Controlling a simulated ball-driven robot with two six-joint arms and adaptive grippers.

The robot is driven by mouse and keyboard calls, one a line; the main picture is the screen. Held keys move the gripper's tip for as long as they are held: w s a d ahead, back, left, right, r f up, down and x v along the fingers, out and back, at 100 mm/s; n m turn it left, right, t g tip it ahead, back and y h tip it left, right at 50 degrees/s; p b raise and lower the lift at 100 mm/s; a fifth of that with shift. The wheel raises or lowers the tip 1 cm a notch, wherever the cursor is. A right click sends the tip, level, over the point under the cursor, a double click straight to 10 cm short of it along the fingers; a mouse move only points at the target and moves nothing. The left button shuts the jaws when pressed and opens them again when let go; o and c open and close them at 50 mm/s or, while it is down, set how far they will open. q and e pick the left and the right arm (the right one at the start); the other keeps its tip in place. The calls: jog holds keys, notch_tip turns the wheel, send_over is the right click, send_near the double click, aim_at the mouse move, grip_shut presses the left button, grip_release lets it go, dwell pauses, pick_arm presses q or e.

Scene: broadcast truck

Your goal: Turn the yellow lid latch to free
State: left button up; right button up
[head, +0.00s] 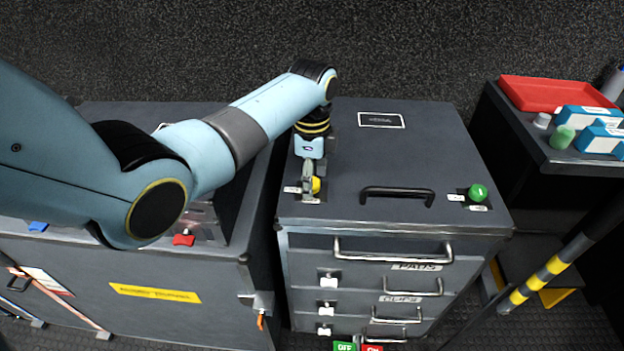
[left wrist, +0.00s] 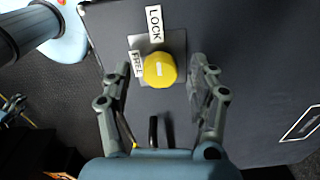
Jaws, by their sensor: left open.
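The yellow lid latch (left wrist: 160,69) is a round knob on a grey plate in the left wrist view. A LOCK label (left wrist: 154,23) and a partly covered label that seems to read FREE (left wrist: 137,63) sit beside it. A pale mark on the knob lies roughly across it. In the head view the latch (head: 316,185) shows at the left of the cabinet top (head: 390,150). My left gripper (left wrist: 162,80) is open, its fingers on either side of the knob, apart from it as far as I can tell.
A black lid handle (head: 397,193) and a green knob (head: 478,192) are on the same top. Drawers with metal handles (head: 393,250) are below. A red tray (head: 555,93) and blue-white boxes (head: 590,117) are at the right. A striped pole (head: 545,275) stands at lower right.

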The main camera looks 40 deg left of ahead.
pick_arm(q)
jog(key=shift+f, duration=0.3)
jog(key=c, duration=1.1)
jog(key=shift+c, duration=0.2)
